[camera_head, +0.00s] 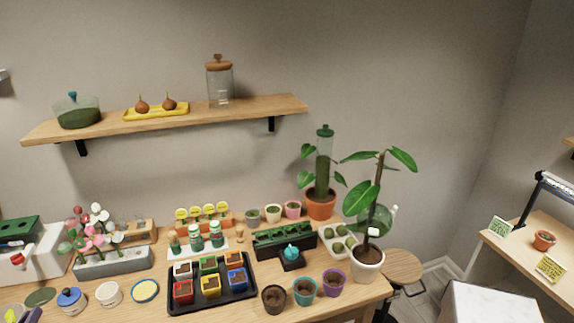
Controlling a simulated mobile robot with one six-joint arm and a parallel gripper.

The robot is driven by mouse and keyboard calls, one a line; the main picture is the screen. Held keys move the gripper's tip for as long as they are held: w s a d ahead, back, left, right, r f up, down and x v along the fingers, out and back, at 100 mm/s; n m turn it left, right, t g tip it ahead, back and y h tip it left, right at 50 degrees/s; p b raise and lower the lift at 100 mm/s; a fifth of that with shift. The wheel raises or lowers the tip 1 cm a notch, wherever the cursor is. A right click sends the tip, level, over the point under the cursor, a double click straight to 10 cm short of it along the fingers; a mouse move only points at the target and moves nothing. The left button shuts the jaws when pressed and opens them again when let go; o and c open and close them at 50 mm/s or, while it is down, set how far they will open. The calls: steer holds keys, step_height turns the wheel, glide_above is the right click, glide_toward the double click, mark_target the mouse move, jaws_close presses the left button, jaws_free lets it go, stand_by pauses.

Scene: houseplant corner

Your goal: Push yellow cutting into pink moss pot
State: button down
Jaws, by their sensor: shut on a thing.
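The pink moss pot (292,210) stands upright at the back of the wooden table, with green moss at its top. It is the rightmost of three small pots, beside a cream pot (273,214) and a grey pot (253,218). I cannot make out the yellow cutting for certain. Several yellow discs stand on an orange-brown rack (204,223) left of the pots, too small to identify. My gripper is not seen in this view, so its place relative to the pot is hidden.
A tall leafy plant in a white pot (367,266) and an orange pot (321,207) stand right of the pink pot. A dark green planter (285,242) is in front. A black tray (178,304) holds several colored pots. A wall shelf (150,125) is above.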

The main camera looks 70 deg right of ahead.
steer(key=w+d+r+m+g+h+b, duration=0.1)
steer(key=w+d+m+g+b, duration=0.1)
steer(key=d, duration=1)
steer(key=w+d+r+m+g+h+b, duration=0.1)
steer(key=w+d+m, duration=0.1)
steer(key=d, duration=0.9)
steer(key=s+d+r+m+g+h+b, duration=0.1)
steer(key=s+d+r, duration=0.15)
steer(key=d, duration=0.95)
steer(key=s+d+r+m+g+h+b, duration=0.15)
steer(key=s+d, duration=0.25)
steer(key=d, duration=0.8)
steer(key=s+d+r+m+g+p, duration=0.1)
steer(key=s+d+m+g, duration=0.1)
steer(key=s+d, duration=0.65)
steer(key=s+d+m+g, duration=0.2)
steer(key=s+d, duration=0.3)
steer(key=d, duration=0.7)
steer(key=s+d+m+g, duration=0.1)
steer(key=s+d+g, duration=0.1)
steer(key=s+d, duration=0.5)
steer(key=s+d+m+g, duration=0.1)
steer(key=s+d+m, duration=0.1)
steer(key=s+d, duration=0.6)
steer(key=s, duration=0.6)
steer(key=shift+s+d+r+g+p, duration=0.15)
steer(key=shift+d+r+g+p, duration=0.15)
steer(key=shift+g+p, duration=0.1)
steer(key=shift+f, duration=0.2)
